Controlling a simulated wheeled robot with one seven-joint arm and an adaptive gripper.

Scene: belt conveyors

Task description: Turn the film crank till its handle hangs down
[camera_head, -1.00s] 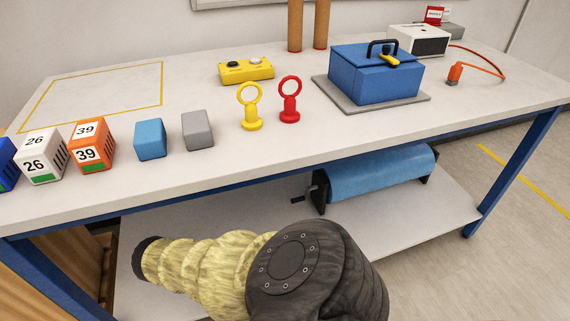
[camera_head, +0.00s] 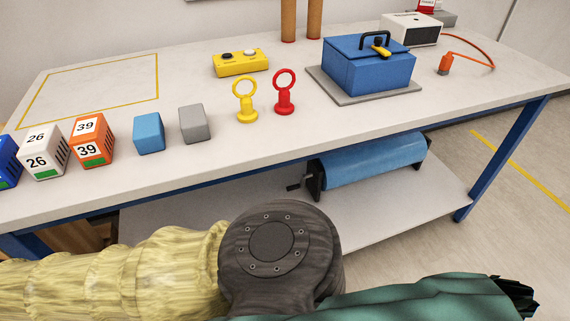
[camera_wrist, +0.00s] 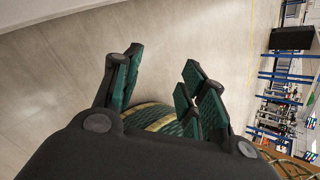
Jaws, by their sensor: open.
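The blue film roll (camera_head: 375,160) lies on the lower shelf of the table, held between dark end brackets. Its crank (camera_head: 296,185) is at the roll's left end, with a small dark handle sticking out to the left; its exact angle is too small to tell. My gripper (camera_wrist: 160,85) is open and empty in the wrist view, pointing over bare floor. The head view shows my arm low in front of the table, its dark end at the lower right, well apart from the crank. The crank is not in the wrist view.
The tabletop (camera_head: 200,150) above the roll carries a blue box (camera_head: 368,75), yellow (camera_head: 246,112) and red (camera_head: 285,103) ring pegs, and several blocks. A blue table leg (camera_head: 500,160) stands right of the roll. The shelf (camera_head: 400,215) in front of the roll is clear.

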